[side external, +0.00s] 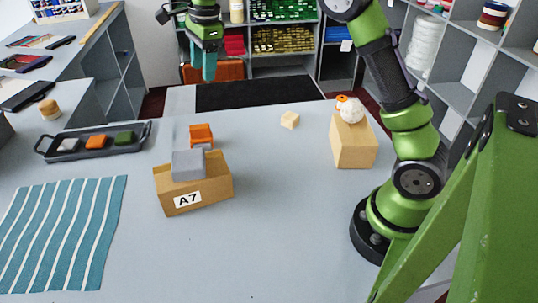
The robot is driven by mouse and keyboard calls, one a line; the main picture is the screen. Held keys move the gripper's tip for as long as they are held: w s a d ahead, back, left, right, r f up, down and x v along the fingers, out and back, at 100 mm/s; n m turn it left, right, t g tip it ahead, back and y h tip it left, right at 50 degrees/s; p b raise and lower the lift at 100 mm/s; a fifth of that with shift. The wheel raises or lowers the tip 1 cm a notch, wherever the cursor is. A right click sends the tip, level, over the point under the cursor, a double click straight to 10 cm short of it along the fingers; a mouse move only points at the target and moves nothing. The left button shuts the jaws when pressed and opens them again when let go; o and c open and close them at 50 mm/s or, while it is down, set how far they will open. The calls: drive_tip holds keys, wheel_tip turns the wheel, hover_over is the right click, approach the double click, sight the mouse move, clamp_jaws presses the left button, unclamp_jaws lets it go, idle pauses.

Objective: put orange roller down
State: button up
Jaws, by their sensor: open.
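My gripper (209,70) is at the top of the side external view, pointing down with teal fingers, open, with nothing visible between them. It hangs well above the counter, above and behind an orange piece (201,132). That piece stands just behind a grey block on the tan box marked A7. A small round orange thing (341,99) with a pale centre sits on top of a tan block at the right, against a white knobbly ball (352,109). I cannot tell for sure which of these is the orange roller. My gripper is apart from both.
The A7 box (219,193) holds a grey block (188,164). A striped teal cloth (62,235) is at front left. A tan block (353,147) stands right. The counter's front middle is clear.

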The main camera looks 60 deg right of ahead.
drive_tip(key=s+a+r+n+t+y, duration=0.1)
drive_tip(key=s+a+r+n+t, duration=0.1)
drive_tip(key=s+n, duration=0.65)
drive_tip(key=s+a+r+n+t, duration=0.1)
drive_tip(key=s+r+n+t, duration=0.3)
drive_tip(key=s, duration=0.8)
drive_tip(key=s+a+f+n, duration=0.1)
drive_tip(key=s+f+n, duration=0.4)
drive_tip(key=s, duration=0.2)
drive_tip(key=shift+s+f+n, duration=0.15)
drive_tip(key=shift+f+n, duration=0.1)
drive_tip(key=shift+n, duration=0.1)
